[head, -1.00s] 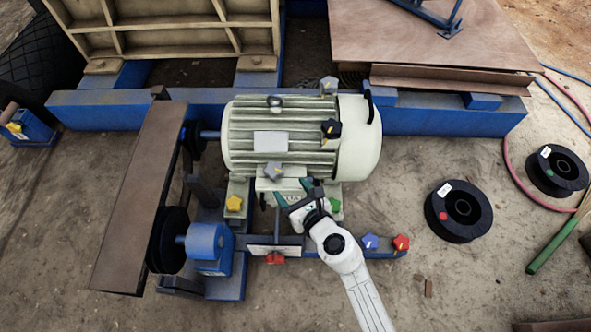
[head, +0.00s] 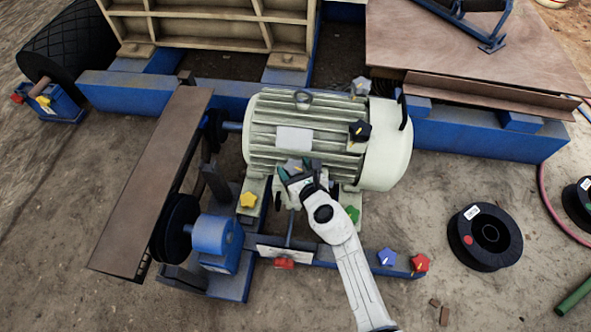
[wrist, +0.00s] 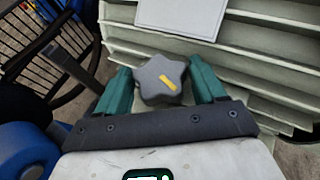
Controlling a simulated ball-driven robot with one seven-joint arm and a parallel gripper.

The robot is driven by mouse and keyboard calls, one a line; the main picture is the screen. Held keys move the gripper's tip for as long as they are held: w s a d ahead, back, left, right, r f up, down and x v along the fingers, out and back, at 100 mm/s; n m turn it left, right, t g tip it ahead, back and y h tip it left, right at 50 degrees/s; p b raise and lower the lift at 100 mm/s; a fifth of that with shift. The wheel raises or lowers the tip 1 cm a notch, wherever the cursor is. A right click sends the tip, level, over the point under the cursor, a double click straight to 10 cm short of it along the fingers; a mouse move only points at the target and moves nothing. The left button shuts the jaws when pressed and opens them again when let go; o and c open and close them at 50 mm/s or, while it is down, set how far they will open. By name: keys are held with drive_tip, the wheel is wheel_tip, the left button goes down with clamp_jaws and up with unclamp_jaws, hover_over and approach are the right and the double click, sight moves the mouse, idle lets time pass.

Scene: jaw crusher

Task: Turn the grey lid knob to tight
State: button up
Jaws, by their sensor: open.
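The grey lid knob (wrist: 156,78) is star-shaped with a yellow mark that points to the lower right in the wrist view. It sits on the front of the pale motor (head: 270,120); in the head view the knob (head: 292,165) is partly hidden by my fingers. My gripper (wrist: 161,84) is open, with one green finger on each side of the knob. A gap shows at the right finger; the left finger is very close, and I cannot tell if it touches.
Other star knobs sit around: yellow (head: 248,200), green (head: 352,214), black (head: 360,131), another grey one (head: 361,86), blue (head: 387,257) and two red ones (head: 420,263) (head: 284,263). A brown belt guard (head: 150,190) stands left. A black spool (head: 485,237) lies right.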

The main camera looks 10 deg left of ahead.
drive_tip(key=shift+c, duration=0.3)
drive_tip(key=c, duration=0.7)
